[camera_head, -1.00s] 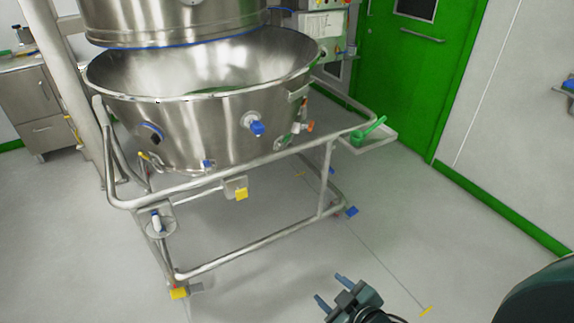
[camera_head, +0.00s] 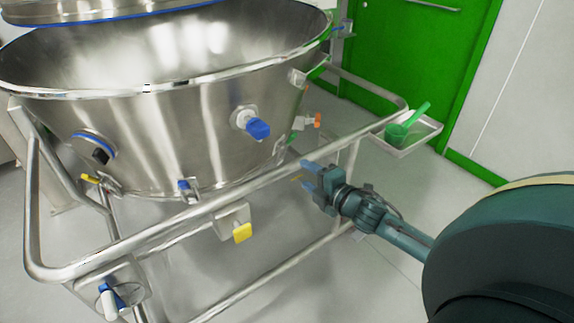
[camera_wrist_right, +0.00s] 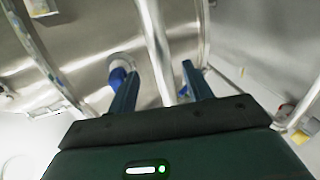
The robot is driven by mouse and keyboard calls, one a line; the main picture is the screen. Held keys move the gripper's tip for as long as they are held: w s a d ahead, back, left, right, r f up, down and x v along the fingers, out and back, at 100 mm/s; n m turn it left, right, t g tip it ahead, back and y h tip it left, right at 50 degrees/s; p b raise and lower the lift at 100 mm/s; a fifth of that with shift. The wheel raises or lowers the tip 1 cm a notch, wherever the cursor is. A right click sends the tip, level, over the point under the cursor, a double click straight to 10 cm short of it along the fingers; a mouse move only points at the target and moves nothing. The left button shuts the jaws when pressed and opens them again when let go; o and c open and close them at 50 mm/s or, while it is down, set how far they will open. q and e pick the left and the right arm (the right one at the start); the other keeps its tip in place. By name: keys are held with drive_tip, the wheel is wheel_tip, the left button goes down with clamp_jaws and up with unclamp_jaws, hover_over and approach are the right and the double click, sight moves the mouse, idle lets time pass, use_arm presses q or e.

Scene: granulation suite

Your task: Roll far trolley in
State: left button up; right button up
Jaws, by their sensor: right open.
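The trolley is a tubular steel frame (camera_head: 160,238) carrying a large steel bowl (camera_head: 190,120), and it fills the left and middle of the head view. My right gripper (camera_head: 305,172) is open at the trolley's near top rail, toward its right end. In the right wrist view the two blue-tipped fingers (camera_wrist_right: 158,80) stand apart, with a steel rail (camera_wrist_right: 157,50) running between them in the picture. I cannot tell whether the fingers touch the rail. My left gripper is not in view.
A blue-capped port (camera_head: 258,129) sticks out of the bowl near the rail. A small tray (camera_head: 425,138) with a green scoop (camera_head: 405,128) is fixed at the frame's right end. A yellow tab (camera_head: 242,233) hangs below the rail. A green door (camera_head: 415,50) stands behind; floor at right is clear.

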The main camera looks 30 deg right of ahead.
sight(289, 163)
drive_tip(key=b+x, duration=0.1)
drive_tip(key=x, duration=0.8)
drive_tip(key=shift+w+f+b, duration=0.1)
drive_tip(key=shift+w+b, duration=0.05)
drive_tip(key=shift+b, duration=0.15)
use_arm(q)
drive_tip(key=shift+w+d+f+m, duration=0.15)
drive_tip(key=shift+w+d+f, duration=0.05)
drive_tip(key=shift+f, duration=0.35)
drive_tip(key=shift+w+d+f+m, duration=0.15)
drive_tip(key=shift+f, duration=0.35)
use_arm(e)
clamp_jaws()
